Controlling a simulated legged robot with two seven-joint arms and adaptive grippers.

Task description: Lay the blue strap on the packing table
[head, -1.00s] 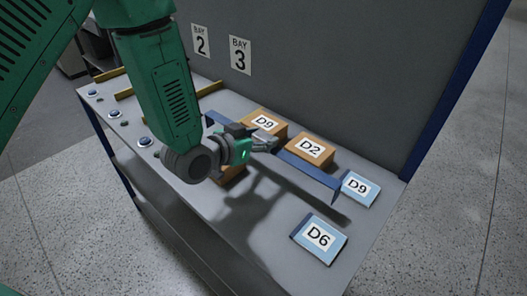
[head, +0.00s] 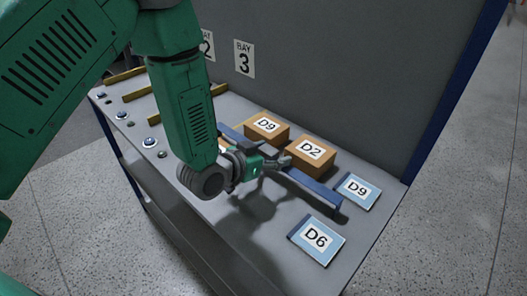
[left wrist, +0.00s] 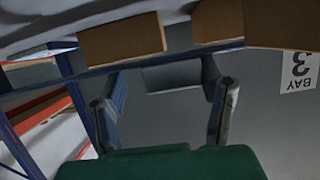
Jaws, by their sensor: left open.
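The blue strap (head: 318,189) is a long, stiff-looking blue strip. It appears to lie on the grey packing table (head: 283,230), running from behind my left wrist toward the right, in front of two brown boxes. Its middle is partly hidden by my gripper. My left gripper (head: 284,161) is open over the strap's middle, with its fingers close to it. In the left wrist view the two fingers (left wrist: 168,105) stand wide apart with a grey-blue piece between them; I cannot tell whether that is the strap. My right gripper is out of view.
Brown boxes D9 (head: 266,139) and D2 (head: 296,162) stand behind the strap. Flat blue packs D9 (head: 370,198) and D6 (head: 333,253) lie to the right. A grey back panel (head: 340,70) closes the far side. Tan rails (head: 140,94) and round buttons are at left.

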